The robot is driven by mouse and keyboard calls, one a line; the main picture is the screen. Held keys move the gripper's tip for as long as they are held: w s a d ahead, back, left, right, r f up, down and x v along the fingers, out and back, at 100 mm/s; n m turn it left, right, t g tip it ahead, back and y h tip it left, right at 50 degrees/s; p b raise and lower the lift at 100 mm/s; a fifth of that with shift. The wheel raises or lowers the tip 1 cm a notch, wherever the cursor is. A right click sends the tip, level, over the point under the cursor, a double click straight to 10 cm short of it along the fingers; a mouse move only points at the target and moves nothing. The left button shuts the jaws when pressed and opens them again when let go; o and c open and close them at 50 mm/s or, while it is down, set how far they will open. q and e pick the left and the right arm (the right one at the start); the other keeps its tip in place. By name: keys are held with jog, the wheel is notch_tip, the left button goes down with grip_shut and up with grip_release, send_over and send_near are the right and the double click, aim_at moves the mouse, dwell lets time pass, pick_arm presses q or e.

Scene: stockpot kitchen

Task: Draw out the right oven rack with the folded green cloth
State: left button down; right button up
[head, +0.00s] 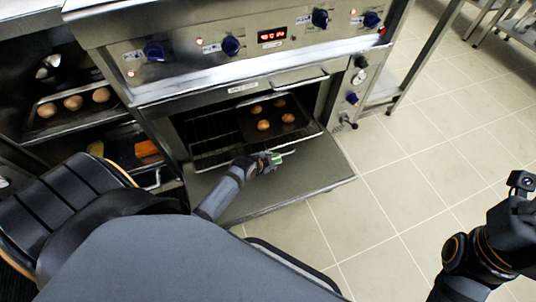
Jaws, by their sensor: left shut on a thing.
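The oven (250,83) has its door (300,179) folded down flat. Inside, a wire rack (207,148) shows, and on the right a dark tray (285,132) carries several golden-brown buns. My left gripper (272,159) is at the oven's front edge, above the open door, shut on the folded green cloth (277,158). Only a small green patch of the cloth shows; whether the cloth touches the rack's front bar I cannot tell. My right gripper (521,184) is at the far right, over the floor and away from the oven; its fingers are not clear.
Blue knobs and a red display (272,36) line the panel above the oven. At left, shelves hold a tray of round buns (73,103) and an orange item (147,150). The tiled floor (430,180) to the right is clear. A steel table leg (425,50) stands beyond the oven.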

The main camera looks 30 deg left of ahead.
pick_arm(q)
jog(key=shift+d, duration=0.1)
jog(key=shift+s+d+r+p, duration=0.1)
jog(key=shift+s+d+p, duration=0.4)
jog(key=shift+p, duration=0.1)
jog(key=s+d+p, duration=0.2)
jog(key=s+d, duration=0.1)
jog(key=shift+d+p, duration=0.25)
jog(key=shift+p, duration=0.1)
jog(key=shift+s+d+p, duration=0.7)
jog(key=shift+s+d, duration=0.25)
jog(key=shift+d, duration=0.2)
jog(key=shift+s+d+p, duration=0.65)
jog(key=shift+s+d, duration=0.3)
jog(key=shift+d, duration=0.15)
jog(key=shift+w+a+p, duration=0.1)
jog(key=shift+p, duration=0.35)
